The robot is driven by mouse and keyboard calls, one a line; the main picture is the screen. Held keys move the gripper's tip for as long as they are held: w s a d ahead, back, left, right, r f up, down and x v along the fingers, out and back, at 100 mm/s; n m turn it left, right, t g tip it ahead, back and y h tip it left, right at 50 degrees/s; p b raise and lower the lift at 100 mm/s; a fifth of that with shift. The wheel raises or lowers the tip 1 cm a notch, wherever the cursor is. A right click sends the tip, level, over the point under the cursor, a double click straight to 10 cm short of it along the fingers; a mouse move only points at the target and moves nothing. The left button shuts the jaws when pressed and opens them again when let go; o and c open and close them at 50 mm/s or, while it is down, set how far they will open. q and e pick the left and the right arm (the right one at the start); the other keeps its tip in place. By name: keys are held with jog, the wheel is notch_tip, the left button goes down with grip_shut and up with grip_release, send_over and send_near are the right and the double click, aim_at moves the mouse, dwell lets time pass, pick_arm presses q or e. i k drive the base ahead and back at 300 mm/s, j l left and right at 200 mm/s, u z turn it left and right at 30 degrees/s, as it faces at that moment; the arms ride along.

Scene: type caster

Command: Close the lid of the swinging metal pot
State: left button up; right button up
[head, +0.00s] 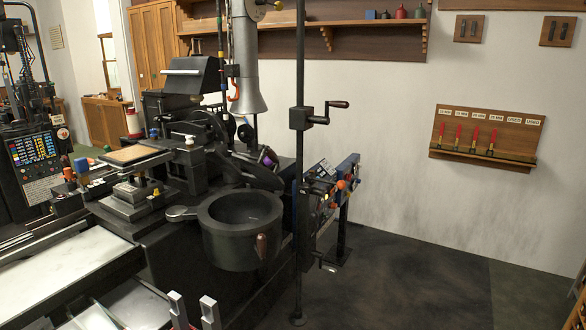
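The dark metal pot (242,258) stands at the front of the casting machine, its round top open so I look down into a dark hollow. A brown wooden handle (262,246) is on its front right side. A flat dark arm with a rounded end (182,213) reaches the pot's left rim; I cannot tell whether it belongs to the lid. No separate lid can be made out. My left gripper (194,312) shows at the bottom edge, its two pale fingertips apart with nothing between them, below and left of the pot, not touching it. My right gripper is not in view.
A tall black post (299,200) with a crank (338,104) stands right of the pot. A bench with coloured knobs (335,185) is behind it. Pale metal table plates (60,275) lie at left. The dark floor at right (420,270) is clear.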

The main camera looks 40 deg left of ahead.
aim_at(261, 177)
jog(key=i+j+u, duration=0.1)
jog(key=i+u, duration=0.7)
jog(key=u, duration=0.15)
jog(key=i+l+u, duration=0.15)
jog(key=i+u, duration=0.3)
jog(key=i+l+u, duration=0.25)
jog(key=u, duration=0.2)
